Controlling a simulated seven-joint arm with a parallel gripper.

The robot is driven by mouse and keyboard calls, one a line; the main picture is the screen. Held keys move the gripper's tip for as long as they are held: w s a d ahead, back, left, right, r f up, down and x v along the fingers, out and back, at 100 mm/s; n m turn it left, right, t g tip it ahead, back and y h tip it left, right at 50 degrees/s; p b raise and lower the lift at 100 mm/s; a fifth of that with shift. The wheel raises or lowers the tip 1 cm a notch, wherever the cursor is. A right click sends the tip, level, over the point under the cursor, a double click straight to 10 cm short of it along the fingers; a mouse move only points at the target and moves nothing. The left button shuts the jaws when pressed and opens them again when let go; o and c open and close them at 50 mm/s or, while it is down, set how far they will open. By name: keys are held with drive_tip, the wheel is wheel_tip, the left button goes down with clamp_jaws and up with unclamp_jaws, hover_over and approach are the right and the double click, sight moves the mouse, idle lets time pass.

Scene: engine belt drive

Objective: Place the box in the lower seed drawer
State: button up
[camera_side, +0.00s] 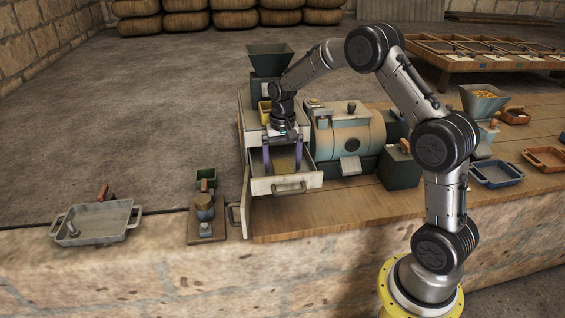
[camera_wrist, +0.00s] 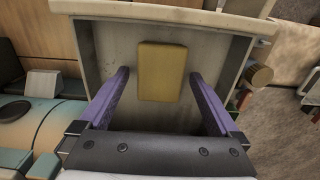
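A flat yellow box (camera_wrist: 162,71) lies in the open drawer in the wrist view, on the drawer's bare floor. In the side view the box (camera_side: 284,164) shows partly between my fingers. The drawer (camera_side: 287,186) is pulled out of the cabinet, with a handle on its front; its wall also shows in the wrist view (camera_wrist: 110,8). Whether it is the lower seed drawer, I cannot tell. My gripper (camera_side: 283,160) points down into the drawer. Its purple fingers are spread wide in the wrist view (camera_wrist: 158,80), one toward each side of the box, with gaps and nothing held.
A green hopper (camera_side: 270,59) and a small yellow container (camera_side: 264,111) are on the cabinet. A teal and cream drum machine (camera_side: 349,137) stands close right of the drawer. A metal tray (camera_side: 97,222) and a small wooden stand (camera_side: 206,221) are at left.

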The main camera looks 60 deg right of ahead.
sight(282, 165)
wheel_tip(282, 165, up, 11)
drive_tip(key=s+a+r+n+t, duration=0.1)
drive_tip(key=s+a+r+n, duration=0.1)
drive_tip(key=s+a+r, duration=0.4)
drive_tip(key=s+a+n+t, duration=0.2)
drive_tip(key=s+a+n, duration=0.1)
drive_tip(key=s, duration=0.8)
drive_tip(key=s+a+n+t, duration=0.2)
drive_tip(key=s+a+n, duration=0.2)
drive_tip(key=s, duration=0.6)
drive_tip(key=shift+s+a+f+t, duration=0.15)
drive_tip(key=shift+s+a+t, duration=0.2)
drive_tip(key=shift+a, duration=0.4)
